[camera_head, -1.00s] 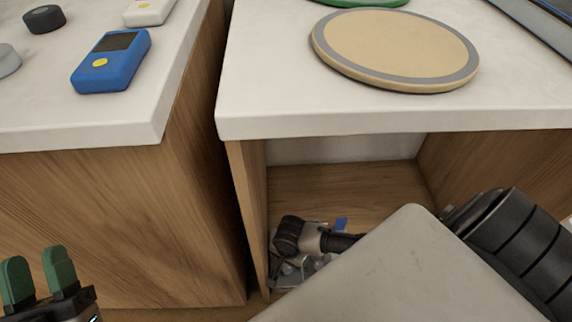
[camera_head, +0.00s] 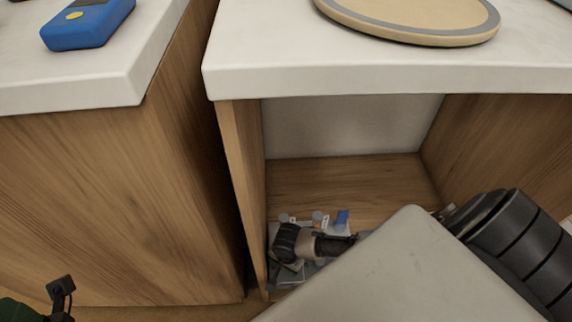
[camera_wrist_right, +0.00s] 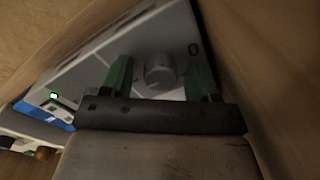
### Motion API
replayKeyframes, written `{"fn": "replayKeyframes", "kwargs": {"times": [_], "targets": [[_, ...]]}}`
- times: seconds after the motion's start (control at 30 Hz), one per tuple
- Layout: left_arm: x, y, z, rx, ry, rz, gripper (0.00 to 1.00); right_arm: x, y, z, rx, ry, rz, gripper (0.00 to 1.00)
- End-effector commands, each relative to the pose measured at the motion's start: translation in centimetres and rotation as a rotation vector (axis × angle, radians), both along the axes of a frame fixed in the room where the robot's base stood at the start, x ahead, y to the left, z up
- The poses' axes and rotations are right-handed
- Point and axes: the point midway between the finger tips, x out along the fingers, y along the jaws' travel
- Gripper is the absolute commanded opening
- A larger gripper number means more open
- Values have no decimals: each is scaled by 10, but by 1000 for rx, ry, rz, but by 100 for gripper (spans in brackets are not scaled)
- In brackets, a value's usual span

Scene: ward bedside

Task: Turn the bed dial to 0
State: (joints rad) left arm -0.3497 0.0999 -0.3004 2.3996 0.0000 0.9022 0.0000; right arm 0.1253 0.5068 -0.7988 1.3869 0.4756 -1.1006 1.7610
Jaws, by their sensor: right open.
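In the right wrist view, a pale grey panel (camera_wrist_right: 120,48) carries a round grey dial (camera_wrist_right: 159,70). A dark 0 mark (camera_wrist_right: 193,49) is on the panel, up and to the right of the dial. My right gripper (camera_wrist_right: 160,76) is open, with one green finger on each side of the dial; I cannot tell whether they touch it. In the head view my right arm covers part of the opening under the counter, and I cannot make out the dial there. My left gripper (camera_head: 45,300) shows only partly at the bottom left, its jaw opening unclear.
The white countertop (camera_head: 330,66) overhangs the wooden compartment (camera_head: 340,180), whose side walls are close to my right arm. A round tan board (camera_head: 420,18) lies on top. A blue device (camera_head: 88,24) lies on the left counter. Small items (camera_head: 343,217) show inside the compartment.

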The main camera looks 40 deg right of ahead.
Motion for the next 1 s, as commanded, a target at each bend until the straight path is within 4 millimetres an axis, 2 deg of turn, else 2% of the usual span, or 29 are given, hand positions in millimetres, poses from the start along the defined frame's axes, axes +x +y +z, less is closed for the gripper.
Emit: {"fn": "replayKeyframes", "kwargs": {"times": [0.27,0.5,0.6,1.0], "targets": [[0,0,0,1,2,0,43,0,0,0,1,0,0,59],[0,0,0,1,2,0,43,0,0,0,1,0,0,22],[0,0,0,1,2,0,43,0,0,0,1,0,0,11],[0,0,11,1,3,0,43,-1,1,2,2,1,29,11]]}}
